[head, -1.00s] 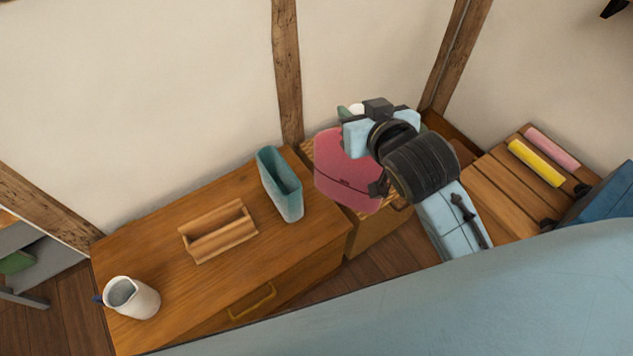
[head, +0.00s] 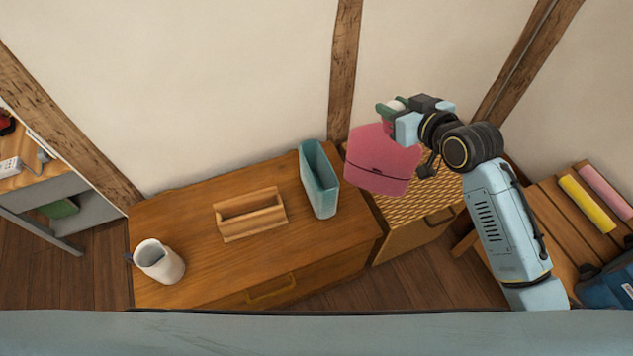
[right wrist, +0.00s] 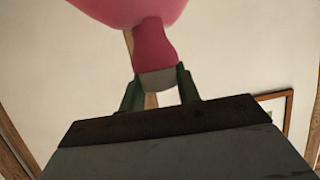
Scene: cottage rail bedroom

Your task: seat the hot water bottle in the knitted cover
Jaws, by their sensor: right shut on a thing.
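The hot water bottle (head: 381,160) is pink-red and hangs in my right gripper (head: 392,107), raised above the wicker-topped cabinet. In the right wrist view its neck and pale stopper (right wrist: 158,79) sit between the green fingers, with the pink body beyond. The gripper is shut on this neck end. The knitted cover (head: 320,180) is a teal, open-topped sleeve standing upright on the wooden chest, left of the bottle and apart from it. Its opening faces up. My left gripper is not in view.
The wooden chest (head: 190,215) also bears an open wooden box (head: 250,215) and a white jug (head: 159,261). The wicker-topped cabinet (head: 415,215) stands right of it. A slatted bench (head: 545,215) with yellow (head: 587,204) and pink rolls is at the right. A wall runs behind.

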